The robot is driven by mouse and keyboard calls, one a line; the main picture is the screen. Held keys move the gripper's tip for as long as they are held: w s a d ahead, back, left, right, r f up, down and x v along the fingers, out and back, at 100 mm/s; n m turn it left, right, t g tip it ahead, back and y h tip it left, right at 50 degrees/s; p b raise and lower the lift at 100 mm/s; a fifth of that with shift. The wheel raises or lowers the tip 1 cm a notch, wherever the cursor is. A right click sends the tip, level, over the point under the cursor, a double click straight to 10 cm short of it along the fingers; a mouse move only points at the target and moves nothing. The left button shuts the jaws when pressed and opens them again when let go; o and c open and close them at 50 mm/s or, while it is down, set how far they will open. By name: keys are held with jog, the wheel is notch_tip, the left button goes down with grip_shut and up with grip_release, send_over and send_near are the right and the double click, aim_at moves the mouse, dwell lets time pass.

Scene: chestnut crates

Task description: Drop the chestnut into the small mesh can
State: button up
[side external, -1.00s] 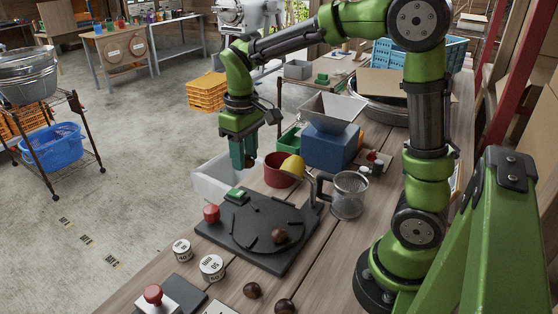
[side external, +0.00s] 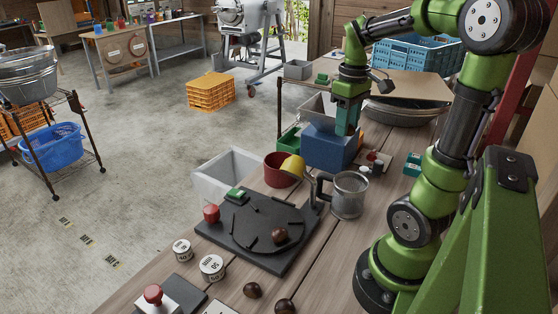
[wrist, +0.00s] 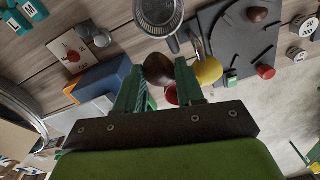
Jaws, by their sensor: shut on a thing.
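My gripper (side external: 347,128) is shut on a chestnut (wrist: 158,70), which shows as a glossy dark brown lump between the teal fingertips (wrist: 160,82) in the wrist view. In the side view the gripper hangs in the air by the blue box, and the held chestnut is hardly visible. The small mesh can (side external: 349,196) stands upright on the bench, lower in the side view than the gripper. It also shows at the top edge of the wrist view (wrist: 160,14), beyond the fingertips. The gripper is apart from it.
A dark turntable (side external: 250,250) carries another chestnut (side external: 279,235). The blue box (side external: 322,152) and a white bin (side external: 218,182) stand behind. More chestnuts (side external: 252,290) lie at the front.

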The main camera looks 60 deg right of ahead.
jog(key=s+f+n, duration=0.2)
jog(key=s+f, duration=0.1)
jog(key=f, duration=0.4)
jog(key=shift+s+d+n, duration=0.15)
jog(key=shift+s+n, duration=0.1)
jog(key=shift+n, duration=0.05)
jog(key=o, duration=1.1)
jog(key=shift+r, duration=0.15)
notch_tip(320, 180, up, 17)
jog(key=shift+d, duration=0.15)
